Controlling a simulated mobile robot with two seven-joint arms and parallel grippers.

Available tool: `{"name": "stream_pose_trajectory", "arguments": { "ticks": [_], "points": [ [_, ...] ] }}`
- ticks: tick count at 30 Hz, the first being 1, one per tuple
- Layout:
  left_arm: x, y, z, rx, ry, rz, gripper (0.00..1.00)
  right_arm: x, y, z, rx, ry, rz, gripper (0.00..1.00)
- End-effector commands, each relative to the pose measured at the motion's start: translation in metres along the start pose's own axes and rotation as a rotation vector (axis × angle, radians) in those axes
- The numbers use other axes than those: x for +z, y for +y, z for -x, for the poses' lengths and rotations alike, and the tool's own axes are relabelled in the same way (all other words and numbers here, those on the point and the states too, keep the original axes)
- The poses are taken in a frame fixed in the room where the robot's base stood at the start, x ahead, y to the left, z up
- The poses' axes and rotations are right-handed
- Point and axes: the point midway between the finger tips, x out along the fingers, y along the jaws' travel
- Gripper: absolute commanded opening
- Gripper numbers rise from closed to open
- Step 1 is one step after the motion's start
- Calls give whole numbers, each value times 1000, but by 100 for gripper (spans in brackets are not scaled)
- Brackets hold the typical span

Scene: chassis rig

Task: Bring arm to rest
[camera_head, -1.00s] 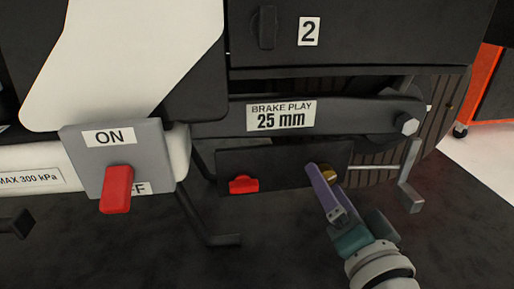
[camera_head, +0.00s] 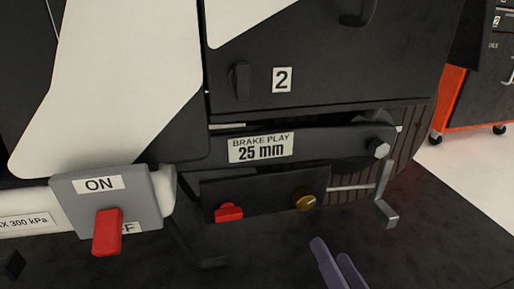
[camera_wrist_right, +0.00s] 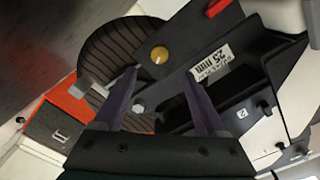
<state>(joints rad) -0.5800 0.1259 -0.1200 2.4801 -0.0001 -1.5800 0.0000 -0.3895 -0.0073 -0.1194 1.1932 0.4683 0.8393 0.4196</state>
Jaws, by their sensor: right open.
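My right gripper (camera_head: 335,262) shows at the bottom of the head view, its two purple fingers apart with nothing between them. It is below and in front of the brass knob (camera_head: 305,200), clear of it. The right wrist view also shows the open fingers (camera_wrist_right: 160,90), with the brass knob (camera_wrist_right: 160,54) beyond them. My left gripper is not in view.
The dark panel also bears a red knob (camera_head: 229,212). A grey crank handle (camera_head: 386,200) juts out at its right. A red ON/OFF lever (camera_head: 107,232) sticks out at left. A "BRAKE PLAY 25 mm" label (camera_head: 261,148) is above. Open floor lies right.

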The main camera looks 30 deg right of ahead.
Motion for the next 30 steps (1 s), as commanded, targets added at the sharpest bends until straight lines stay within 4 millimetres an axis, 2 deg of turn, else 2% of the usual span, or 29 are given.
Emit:
{"name": "stream_pose_trajectory", "arguments": {
  "ticks": [9, 13, 17, 22, 30],
  "points": [
    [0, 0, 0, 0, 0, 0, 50, 0, 0, -1, 0, 0, 0, 74],
    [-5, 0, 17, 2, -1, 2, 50, -10, -15, -3, -2, -23, 7, 74],
    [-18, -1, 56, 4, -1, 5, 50, -29, -52, -9, -8, -96, 33, 74],
    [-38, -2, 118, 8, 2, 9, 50, -57, -111, -15, -17, -236, 91, 74],
    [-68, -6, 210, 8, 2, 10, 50, -102, -196, -14, -31, -450, 216, 74]
  ]
}}
